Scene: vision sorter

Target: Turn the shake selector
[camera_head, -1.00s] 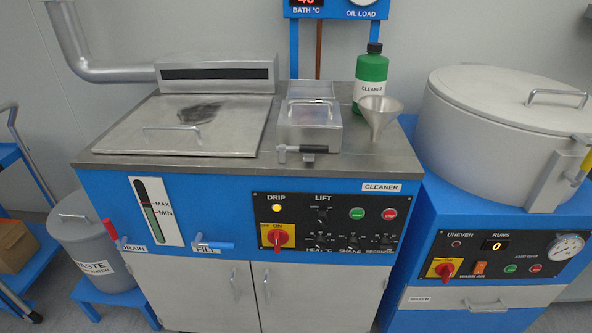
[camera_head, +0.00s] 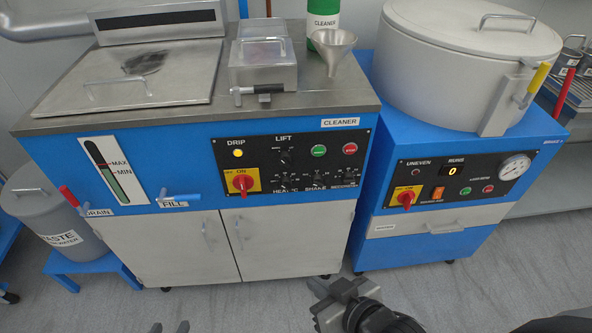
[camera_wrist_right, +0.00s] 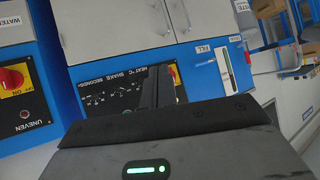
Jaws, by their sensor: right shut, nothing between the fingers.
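The shake selector (camera_head: 318,178) is a small dark knob above the SHAKE label, between the HEAT and SECONDS knobs on the black control panel (camera_head: 264,160) of the cleaner. The panel also shows tilted in the right wrist view (camera_wrist_right: 100,98), partly behind my gripper. My right gripper (camera_head: 322,287) is low in front of the cabinet, below and apart from the panel; its dark fingers (camera_wrist_right: 156,88) are shut and empty.
A red main switch (camera_head: 241,183) sits left of the selector, with green (camera_head: 319,151) and red (camera_head: 350,148) buttons above. Drain (camera_head: 68,194) and fill (camera_head: 180,197) handles stick out on the left. A second blue machine (camera_head: 410,245) stands at right. The floor in front is clear.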

